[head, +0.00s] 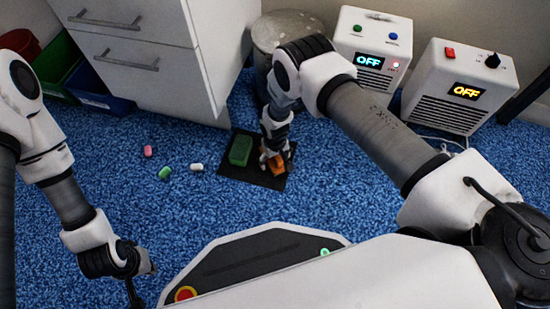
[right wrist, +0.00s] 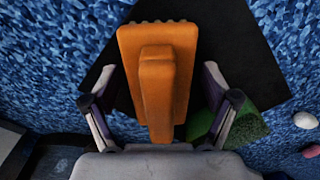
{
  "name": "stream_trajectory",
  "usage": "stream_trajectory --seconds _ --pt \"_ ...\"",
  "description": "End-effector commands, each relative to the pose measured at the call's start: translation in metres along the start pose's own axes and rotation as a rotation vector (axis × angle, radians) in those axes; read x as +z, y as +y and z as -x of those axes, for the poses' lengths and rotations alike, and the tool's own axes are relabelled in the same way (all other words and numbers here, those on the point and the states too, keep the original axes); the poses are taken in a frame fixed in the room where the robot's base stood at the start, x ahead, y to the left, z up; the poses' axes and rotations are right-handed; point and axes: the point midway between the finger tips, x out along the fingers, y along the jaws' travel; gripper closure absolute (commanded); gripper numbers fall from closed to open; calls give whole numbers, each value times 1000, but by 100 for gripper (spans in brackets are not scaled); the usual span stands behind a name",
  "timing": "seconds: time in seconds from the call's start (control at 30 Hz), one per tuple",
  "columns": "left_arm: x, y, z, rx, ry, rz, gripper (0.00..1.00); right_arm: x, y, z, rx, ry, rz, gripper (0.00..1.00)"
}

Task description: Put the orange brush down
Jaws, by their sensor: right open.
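The orange brush (right wrist: 181,72) lies on the black mat (right wrist: 236,50), with its narrow raised handle facing the right wrist camera. In the head view the orange brush (head: 277,164) shows in part at the mat's right side. My right gripper (right wrist: 158,95) is open, with one finger on each side of the brush and gaps between them. In the head view the right gripper (head: 271,158) points down over the brush and hides part of it. My left gripper (head: 142,270) is low at the left of the head view; its fingers are not clear.
A green block (head: 240,150) lies on the mat beside the brush. Several small pink, green and white capsules (head: 165,173) lie on the blue carpet to the left. A grey bin (head: 283,30), white drawers (head: 150,60) and two white OFF boxes (head: 450,85) stand behind.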

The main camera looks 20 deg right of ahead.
Motion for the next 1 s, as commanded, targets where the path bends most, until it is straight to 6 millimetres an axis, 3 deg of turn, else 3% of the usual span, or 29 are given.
stream_trajectory --seconds 0.17,0.4,0.53,0.67,0.87,0.97,1.0 --pt "0 0 15 0 -1 -2 100 0 0 21 0 0 0 14" --pt "2 1 53 1 -6 -9 100 -1 0 86 1 2 0 14" --pt "2 2 66 1 -8 -11 100 -1 0 112 0 1 0 14" --pt "2 2 71 1 -8 -11 100 0 0 123 0 0 1 14" --pt "2 2 69 1 -8 -11 100 0 0 123 0 0 0 14" --pt "2 2 69 1 -8 -11 100 14 7 121 3 -5 -12 14" --pt "2 2 69 1 -8 -11 100 29 13 120 6 -8 -25 14"
